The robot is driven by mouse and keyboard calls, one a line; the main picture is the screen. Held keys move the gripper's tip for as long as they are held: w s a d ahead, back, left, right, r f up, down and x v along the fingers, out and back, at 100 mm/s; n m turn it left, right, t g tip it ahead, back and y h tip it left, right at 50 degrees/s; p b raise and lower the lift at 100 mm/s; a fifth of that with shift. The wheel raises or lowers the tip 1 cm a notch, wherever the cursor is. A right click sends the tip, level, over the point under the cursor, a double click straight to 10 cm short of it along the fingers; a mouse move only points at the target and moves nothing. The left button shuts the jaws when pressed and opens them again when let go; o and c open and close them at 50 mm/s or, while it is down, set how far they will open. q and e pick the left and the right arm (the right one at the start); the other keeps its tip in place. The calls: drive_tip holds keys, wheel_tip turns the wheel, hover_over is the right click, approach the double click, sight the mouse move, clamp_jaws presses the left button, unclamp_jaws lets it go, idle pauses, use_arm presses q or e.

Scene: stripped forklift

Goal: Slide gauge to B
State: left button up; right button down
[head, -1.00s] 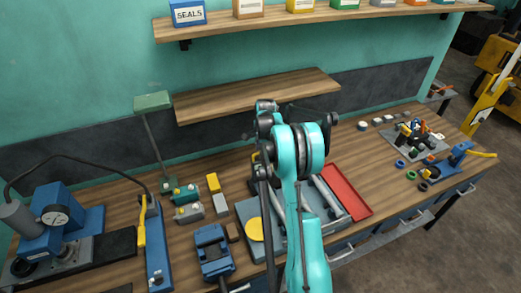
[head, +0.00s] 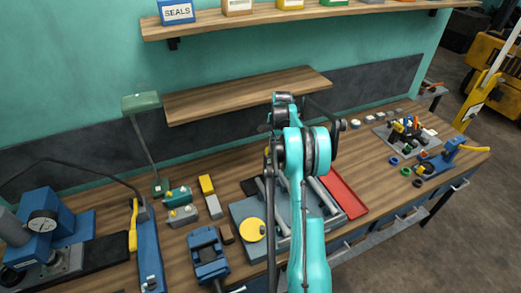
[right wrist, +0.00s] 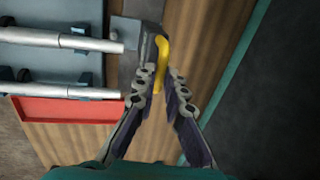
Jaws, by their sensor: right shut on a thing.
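In the right wrist view, my right gripper (right wrist: 163,76) is shut on a yellow handle (right wrist: 161,52). The handle stands on a dark block (right wrist: 143,58) beside the ends of two silver rods (right wrist: 70,92). I take this handled block to be the gauge, but no letter B or label is readable. In the head view, my teal right arm crosses the middle and hides most of the block. The rods lie on a grey plate (head: 242,212) with a yellow disc (head: 252,230). I cannot make out my right gripper there. My left gripper is not in view.
A red tray (head: 344,195) lies right of the rods. A blue vise (head: 208,255) and small blocks (head: 209,197) are at left. A low wooden shelf (head: 245,95) overhangs the back of the bench.

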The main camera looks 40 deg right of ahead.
drive_tip(key=shift+s+d, duration=0.2)
drive_tip(key=shift+d, duration=0.5)
drive_tip(key=c, duration=1.6)
unclamp_jaws()
drive_tip(key=shift+r, duration=0.1)
drive_tip(key=r, duration=0.4)
drive_tip(key=s+r, duration=0.1)
drive_tip(key=r, duration=0.2)
drive_tip(key=s+r, duration=0.1)
drive_tip(key=r, duration=0.3)
drive_tip(key=shift+s+a+r, duration=0.15)
drive_tip(key=shift+a+r, duration=0.2)
drive_tip(key=shift+a, duration=0.05)
